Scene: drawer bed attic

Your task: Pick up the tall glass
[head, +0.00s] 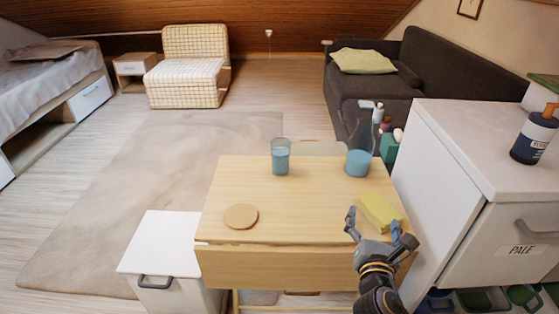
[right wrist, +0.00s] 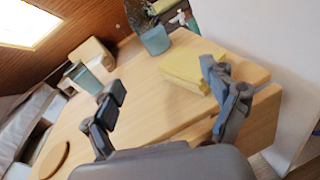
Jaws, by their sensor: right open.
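The tall glass (head: 281,158), clear with blue liquid, stands upright at the far edge of the wooden table (head: 270,200). It also shows at the left of the right wrist view (right wrist: 83,78). A clear carafe (head: 359,158) with blue liquid stands to its right; it is at the top of the right wrist view (right wrist: 154,38). My right gripper (head: 380,228) is open and empty at the table's near right, well short of the glass and to its right. Its spread fingers (right wrist: 163,82) show in the right wrist view. My left gripper is not in view.
A yellow block (head: 379,212) lies close to my right gripper's fingers. A round wooden coaster (head: 241,216) lies at the table's near left. A white cabinet (head: 425,190) rises close on the right. The middle of the tabletop is clear.

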